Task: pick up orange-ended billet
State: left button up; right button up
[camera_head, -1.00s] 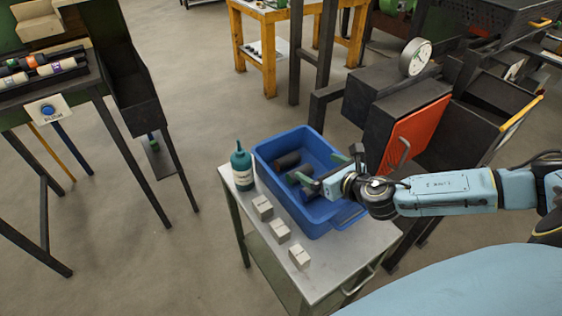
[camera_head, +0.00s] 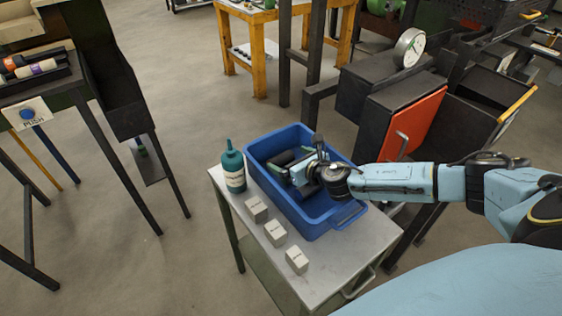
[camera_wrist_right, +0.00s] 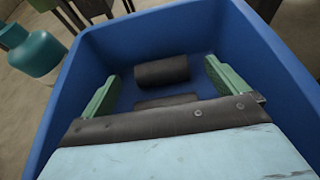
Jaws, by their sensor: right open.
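A billet with an orange end (camera_head: 10,63) lies in the dark rack at the left edge of the head view, beside a billet with a purple band (camera_head: 38,68). My right gripper (camera_head: 287,168) is far from it, over and partly inside the blue bin (camera_head: 338,217). In the right wrist view, its two green fingers (camera_wrist_right: 165,86) are open and wide apart. Two dark cylinders lie in the bin (camera_wrist_right: 62,125): one dark cylinder (camera_wrist_right: 162,71) lies beyond the fingers, and another (camera_wrist_right: 167,101) lies between them, partly hidden by my gripper. Their end colours cannot be seen. My left gripper is not in view.
The bin stands on a grey metal cart (camera_head: 327,268). A teal bottle (camera_head: 233,168) and three small pale blocks (camera_head: 275,233) stand along the cart's left side. A furnace with an orange door (camera_head: 412,122) is behind. Open floor separates cart and rack.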

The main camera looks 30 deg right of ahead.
aim_at(282, 156)
jog(key=x, duration=0.3)
jog(key=shift+w+a+f+b, duration=0.15)
jog(key=shift+f+b, duration=0.1)
jog(key=shift+b, duration=0.15)
jog(key=shift+w, duration=0.1)
jog(key=c, duration=1.6)
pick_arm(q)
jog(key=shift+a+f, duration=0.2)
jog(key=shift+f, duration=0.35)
pick_arm(e)
jog(key=shift+w+r, duration=0.1)
jog(key=shift+c, duration=0.4)
